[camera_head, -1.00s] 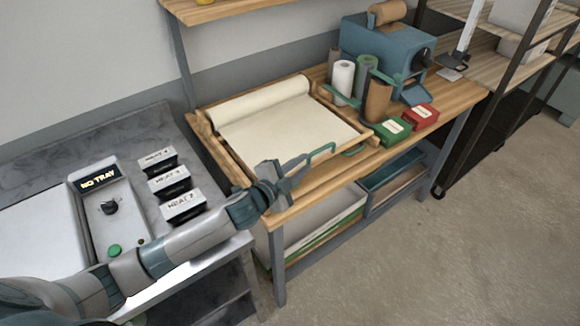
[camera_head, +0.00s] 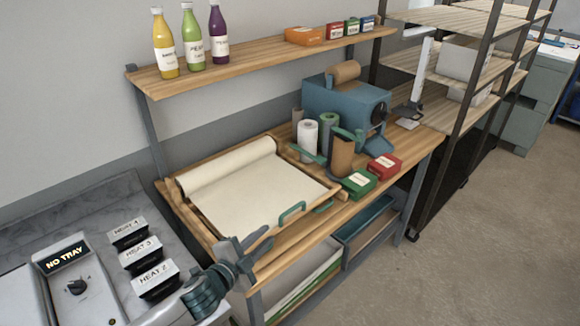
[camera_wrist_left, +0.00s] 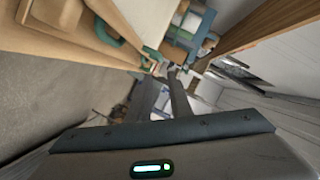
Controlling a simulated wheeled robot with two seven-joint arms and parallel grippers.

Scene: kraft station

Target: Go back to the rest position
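My left gripper (camera_head: 256,243) shows in the head view at the front left corner of the wooden workbench (camera_head: 290,252), beside the paper tray. Its arm comes in from the lower left. I see nothing held in it, but whether its fingers are apart or together is unclear. In the left wrist view a dark finger-like part (camera_wrist_left: 179,97) points away from the wrist, with the blurred bench and floor beyond. My right gripper is in neither current view.
A wooden tray (camera_head: 222,250) with a green handle (camera_head: 291,213) holds a paper roll (camera_head: 230,166). Left stands a panel reading "NO TRAY" (camera_head: 65,255) with several heat blocks (camera_head: 153,279). A bottle shelf (camera_head: 265,54) hangs above. Open floor (camera_head: 480,245) lies right.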

